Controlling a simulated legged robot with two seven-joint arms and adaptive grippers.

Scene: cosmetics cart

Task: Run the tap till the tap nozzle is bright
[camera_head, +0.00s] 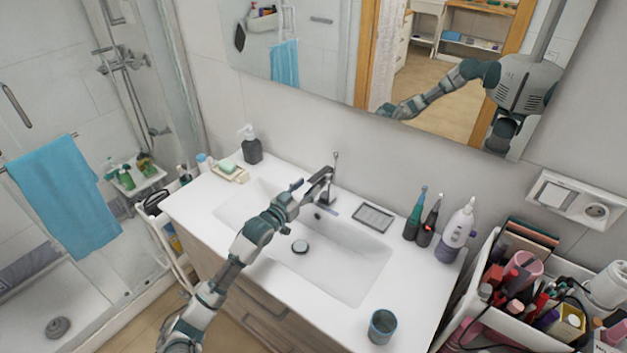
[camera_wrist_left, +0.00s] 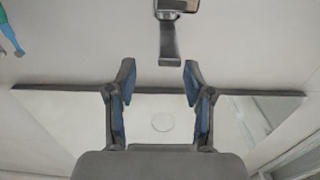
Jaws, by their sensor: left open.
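The tap (camera_head: 319,186) is dark grey metal with a thin upright lever on top, at the back edge of the white washbasin (camera_head: 345,262). Its nozzle looks dark, with no bright glow, and no water stream shows. My left gripper (camera_head: 312,197) is open and empty, close to the front of the tap over the basin. In the left wrist view the tap (camera_wrist_left: 168,42) lies just beyond the two spread fingers (camera_wrist_left: 158,67), roughly centred between them. I cannot tell whether a finger touches it. My right gripper is not in view.
A soap dispenser (camera_head: 251,145) and a soap dish (camera_head: 230,171) stand left of the basin. A grey tray (camera_head: 374,217), toothbrushes (camera_head: 414,215) and a white bottle (camera_head: 456,232) stand right. A cup (camera_head: 382,326) is near the front. A mirror (camera_head: 440,75) hangs behind.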

